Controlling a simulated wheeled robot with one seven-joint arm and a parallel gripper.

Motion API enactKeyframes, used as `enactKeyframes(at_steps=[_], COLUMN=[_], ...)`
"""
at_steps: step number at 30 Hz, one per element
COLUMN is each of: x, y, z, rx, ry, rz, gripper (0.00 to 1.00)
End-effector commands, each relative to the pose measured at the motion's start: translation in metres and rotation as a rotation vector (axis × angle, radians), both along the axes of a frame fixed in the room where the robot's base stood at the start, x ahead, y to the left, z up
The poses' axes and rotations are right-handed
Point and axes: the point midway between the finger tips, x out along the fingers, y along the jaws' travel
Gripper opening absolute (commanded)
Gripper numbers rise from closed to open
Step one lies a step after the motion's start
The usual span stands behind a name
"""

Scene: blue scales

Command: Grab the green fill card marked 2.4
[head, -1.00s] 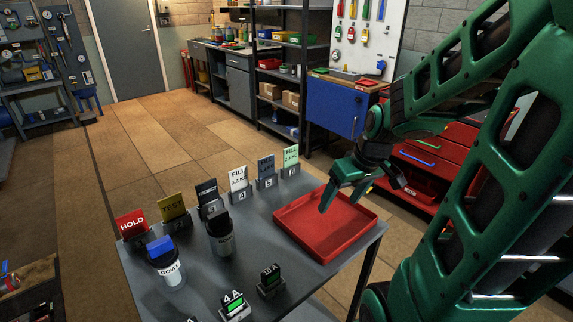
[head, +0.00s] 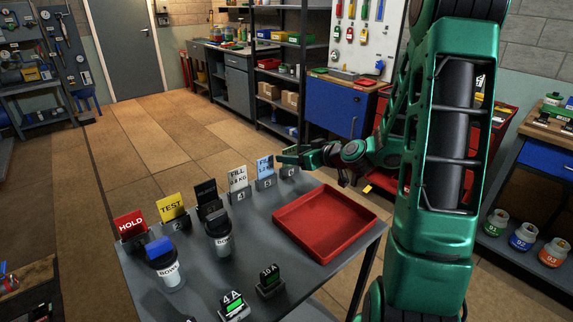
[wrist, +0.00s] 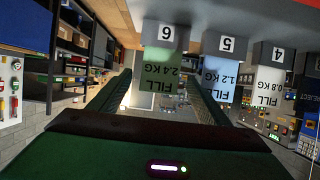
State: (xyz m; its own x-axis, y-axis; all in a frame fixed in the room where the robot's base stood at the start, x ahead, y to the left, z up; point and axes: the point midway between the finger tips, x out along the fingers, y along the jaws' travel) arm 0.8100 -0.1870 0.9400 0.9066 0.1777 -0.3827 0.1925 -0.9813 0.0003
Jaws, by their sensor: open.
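The green fill card (wrist: 162,70), reading FILL 2.4 KG, stands in a grey holder marked 6 (wrist: 165,36) and appears upside down in the wrist view. My gripper (wrist: 161,78) is open, with one finger on each side of the card in that picture. I cannot tell how deep the card sits between the fingers. In the head view my gripper (head: 284,157) is at the far end of the card row and covers most of the green card. The holder (head: 289,172) shows just below it.
The blue 1.2 KG card (head: 265,167) stands close beside it, then the white 0.8 KG card (head: 238,178). Black, yellow TEST (head: 172,207) and red HOLD (head: 130,224) cards continue the row. An empty red tray (head: 325,222) lies in front, on the grey table (head: 255,248).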

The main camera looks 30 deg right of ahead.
Motion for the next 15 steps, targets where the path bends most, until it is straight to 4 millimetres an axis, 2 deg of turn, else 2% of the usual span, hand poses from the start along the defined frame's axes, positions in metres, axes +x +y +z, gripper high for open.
enactKeyframes(at_steps=[3,11,15], x=[0.012,0.024,0.038], y=[0.003,0.005,0.009], z=[-0.005,-0.012,-0.021], rx=[0.000,0.002,0.002], ry=[0.000,0.001,0.002], rz=[0.001,0.000,0.002], gripper=[0.70,0.70,0.70])
